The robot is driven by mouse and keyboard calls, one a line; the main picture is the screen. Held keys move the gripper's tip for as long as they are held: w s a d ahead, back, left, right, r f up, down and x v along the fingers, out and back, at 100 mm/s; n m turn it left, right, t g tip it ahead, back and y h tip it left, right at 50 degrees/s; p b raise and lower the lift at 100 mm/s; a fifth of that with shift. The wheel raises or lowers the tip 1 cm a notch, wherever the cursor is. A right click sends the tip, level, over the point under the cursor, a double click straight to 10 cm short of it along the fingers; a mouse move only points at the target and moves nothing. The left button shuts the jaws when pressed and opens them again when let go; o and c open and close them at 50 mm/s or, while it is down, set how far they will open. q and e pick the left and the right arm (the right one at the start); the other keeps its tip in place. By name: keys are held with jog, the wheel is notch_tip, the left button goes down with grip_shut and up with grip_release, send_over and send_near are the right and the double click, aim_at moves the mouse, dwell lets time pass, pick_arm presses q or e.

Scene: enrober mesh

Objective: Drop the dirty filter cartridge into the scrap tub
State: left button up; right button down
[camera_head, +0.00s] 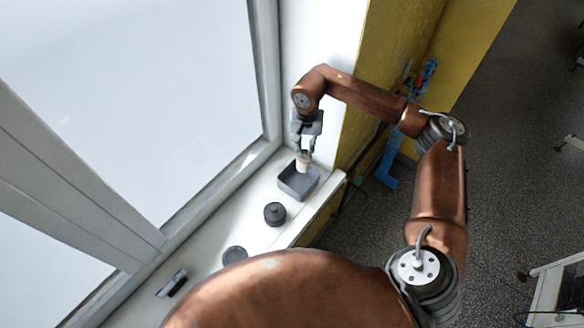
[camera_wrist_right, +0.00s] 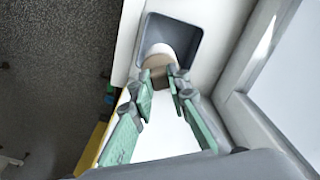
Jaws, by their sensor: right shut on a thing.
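The dirty filter cartridge (camera_head: 302,164), a small pale cylinder, is upright in my right gripper (camera_head: 304,150). My right gripper is shut on it. In the right wrist view the cartridge (camera_wrist_right: 158,56) has a white far end and a brownish near end, between the green fingers of the gripper (camera_wrist_right: 164,78). The scrap tub (camera_head: 312,187) is a dark grey square open box on the white sill. The cartridge overlaps the tub's opening in both views, and I cannot tell how deep it sits. The tub's inner wall shows in the right wrist view (camera_wrist_right: 186,34). My left gripper is not in view.
On the white sill (camera_head: 252,233), a dark round lidded thing (camera_head: 275,213), a dark disc (camera_head: 235,255) and a small grey block (camera_head: 172,283) stand nearer me. A window frame (camera_head: 265,75) borders the sill on the left. Blue pipework (camera_head: 388,160) is by the yellow wall.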

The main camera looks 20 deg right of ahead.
aim_at(304, 158)
jog(key=shift+w+d+r, duration=0.1)
jog(key=shift+w+d, duration=0.1)
jog(key=shift+w, duration=0.2)
jog(key=shift+d, duration=0.15)
jog(key=shift+s+a+f+b, duration=0.15)
jog(key=shift+f+b, duration=0.3)
jog(key=shift+f, duration=0.6)
jog(key=f, duration=0.3)
jog(key=shift+w+b, duration=0.2)
jog(key=shift+b, duration=0.2)
jog(key=shift+f, duration=0.4)
jog(key=c, duration=2.3)
grip_release()
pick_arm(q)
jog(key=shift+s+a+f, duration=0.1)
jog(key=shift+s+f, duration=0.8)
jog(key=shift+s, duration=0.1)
pick_arm(e)
jog(key=o, duration=0.5)
jog(key=shift+o, duration=0.2)
